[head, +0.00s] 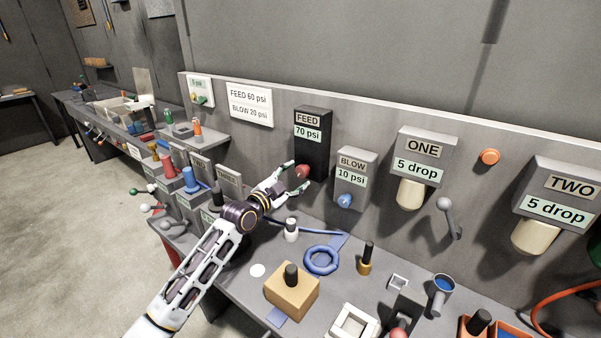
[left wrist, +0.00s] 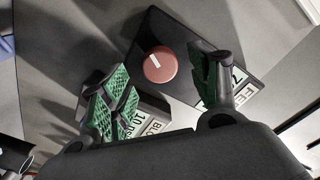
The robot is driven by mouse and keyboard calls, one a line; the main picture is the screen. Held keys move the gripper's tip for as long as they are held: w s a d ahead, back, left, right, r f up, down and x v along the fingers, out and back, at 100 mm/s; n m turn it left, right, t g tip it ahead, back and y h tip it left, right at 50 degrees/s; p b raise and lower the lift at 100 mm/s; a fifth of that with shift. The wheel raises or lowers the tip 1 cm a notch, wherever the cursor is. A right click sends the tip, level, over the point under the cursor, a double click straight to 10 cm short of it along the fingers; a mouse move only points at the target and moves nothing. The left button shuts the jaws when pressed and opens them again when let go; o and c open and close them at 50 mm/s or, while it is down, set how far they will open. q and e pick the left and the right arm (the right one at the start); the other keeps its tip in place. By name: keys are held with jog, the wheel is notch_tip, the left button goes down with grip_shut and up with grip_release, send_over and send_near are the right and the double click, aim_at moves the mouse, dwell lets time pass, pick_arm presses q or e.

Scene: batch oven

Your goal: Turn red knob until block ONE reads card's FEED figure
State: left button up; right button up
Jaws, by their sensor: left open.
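The red knob (head: 303,172) sits low on the dark FEED block (head: 313,150), whose display reads 70 psi. In the left wrist view the knob (left wrist: 160,64) has a white pointer mark. My left gripper (head: 294,178) is open at the knob; in the left wrist view its green-padded fingers (left wrist: 162,85) stand apart to either side, with no clear contact. The white card (head: 249,105) reads FEED 60 psi and BLOW 20 psi. Block ONE (head: 422,155) reads 5 drop, with a cream-coloured bowl below it. My right gripper is not in view.
The BLOW block (head: 355,180), with a blue knob, reads 10 psi close to the right of FEED. Block TWO (head: 558,195) reads 5 drop. A grey lever (head: 447,215) is on the panel. The bench below holds a blue ring (head: 321,260) and a wooden block (head: 291,291).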

aim_at(300, 173)
pick_arm(q)
jog(key=shift+x, duration=1.95)
jog(key=c, duration=1)
jog(key=shift+n, duration=2.8)
